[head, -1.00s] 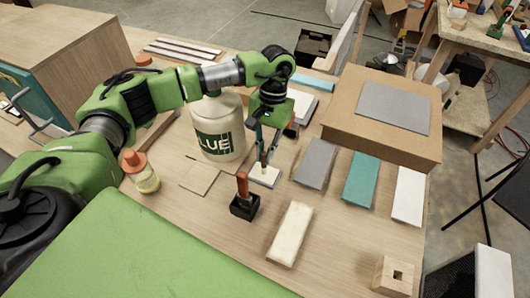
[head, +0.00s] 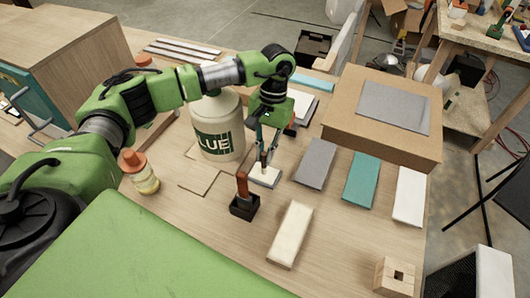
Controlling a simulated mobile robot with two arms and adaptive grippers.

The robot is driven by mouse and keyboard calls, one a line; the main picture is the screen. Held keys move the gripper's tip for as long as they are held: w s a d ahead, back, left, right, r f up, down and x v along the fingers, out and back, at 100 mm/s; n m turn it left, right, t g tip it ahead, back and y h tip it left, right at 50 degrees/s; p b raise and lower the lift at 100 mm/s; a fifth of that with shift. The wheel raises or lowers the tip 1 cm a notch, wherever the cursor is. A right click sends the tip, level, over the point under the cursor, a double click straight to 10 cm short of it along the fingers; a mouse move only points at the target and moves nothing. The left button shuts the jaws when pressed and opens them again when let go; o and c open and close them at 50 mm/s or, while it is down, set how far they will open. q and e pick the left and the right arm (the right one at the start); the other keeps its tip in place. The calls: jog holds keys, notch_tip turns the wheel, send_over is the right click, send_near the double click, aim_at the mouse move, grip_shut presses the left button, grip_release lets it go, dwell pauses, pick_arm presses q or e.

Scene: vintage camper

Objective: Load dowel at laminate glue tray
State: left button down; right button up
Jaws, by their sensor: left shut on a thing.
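My left gripper (head: 266,152) points down over a small white tray-like pad (head: 264,179) in the middle of the bench. It is shut on a slim brownish piece, seemingly the dowel (head: 264,163), whose lower end is at or just above the pad. I cannot tell whether they touch. The fingers hide part of it. My right gripper is out of view.
A large glue jug (head: 219,140) stands close left of the gripper. A black holder (head: 244,207) with an orange-handled tool stands in front. Grey (head: 316,164), teal (head: 361,180) and white (head: 408,196) slabs lie right. A holed wooden block (head: 394,280) sits at front right.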

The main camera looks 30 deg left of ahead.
pick_arm(q)
jog(key=shift+s, duration=0.1)
dwell(0.3)
jog(key=shift+p+v, duration=0.35)
jog(key=shift+v, duration=0.45)
jog(key=shift+s+p+v, duration=0.2)
jog(key=shift+p+v, duration=0.05)
jog(key=shift+v, duration=0.55)
jog(key=shift+s+p+v, duration=0.2)
jog(key=shift+v, duration=0.55)
jog(key=shift+s+p+v, duration=0.15)
jog(key=shift+p+v, duration=0.1)
jog(key=shift+v, duration=0.55)
jog(key=shift+s+r, duration=0.1)
jog(key=shift+r, duration=0.3)
